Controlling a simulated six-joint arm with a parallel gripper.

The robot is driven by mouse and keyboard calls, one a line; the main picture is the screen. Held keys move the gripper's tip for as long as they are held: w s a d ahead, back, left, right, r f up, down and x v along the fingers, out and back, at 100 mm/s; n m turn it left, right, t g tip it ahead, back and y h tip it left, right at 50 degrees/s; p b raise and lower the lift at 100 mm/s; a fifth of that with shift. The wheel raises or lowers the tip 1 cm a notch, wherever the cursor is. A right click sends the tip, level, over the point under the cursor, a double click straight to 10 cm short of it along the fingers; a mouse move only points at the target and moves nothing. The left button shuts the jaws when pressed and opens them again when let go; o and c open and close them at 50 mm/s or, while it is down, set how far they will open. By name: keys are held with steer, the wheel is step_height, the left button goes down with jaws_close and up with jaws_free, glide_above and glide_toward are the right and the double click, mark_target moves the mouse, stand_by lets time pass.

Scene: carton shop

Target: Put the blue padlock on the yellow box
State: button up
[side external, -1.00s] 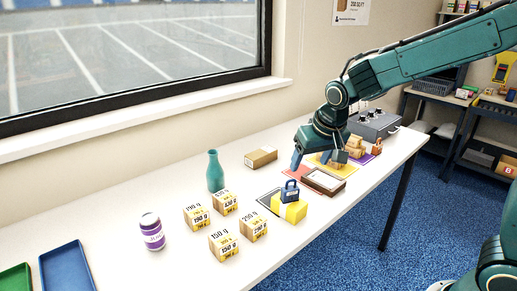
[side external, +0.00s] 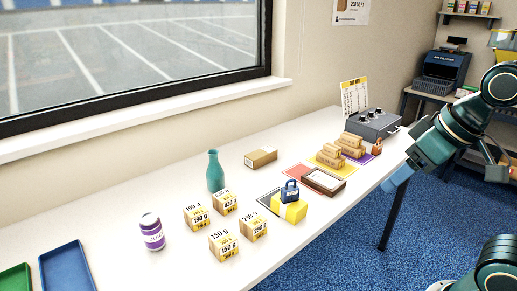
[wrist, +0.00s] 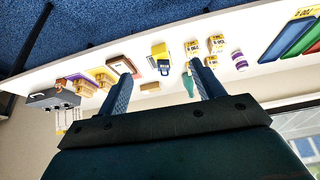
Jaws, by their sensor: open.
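The blue padlock (side external: 290,192) stands upright on top of the yellow box (side external: 293,210), its shackle pointing up. The yellow box lies on the white table, partly over a dark mat. In the wrist view the padlock (wrist: 164,68) shows against the yellow box (wrist: 158,50), between and beyond my fingers. My gripper (wrist: 160,85) is open and empty. In the side view my gripper (side external: 396,178) is off the table's right edge, well apart from the padlock and box.
Several labelled weight cartons (side external: 223,245), a purple-labelled can (side external: 152,231) and a teal bottle (side external: 214,171) stand left of the box. A brown tray (side external: 324,182), stacked parcels (side external: 325,155) and a grey control box (side external: 373,125) stand to its right.

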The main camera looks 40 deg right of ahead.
steer(key=shift+s+a+f, duration=0.1)
steer(key=shift+s+f, duration=0.1)
steer(key=shift+s, duration=0.9)
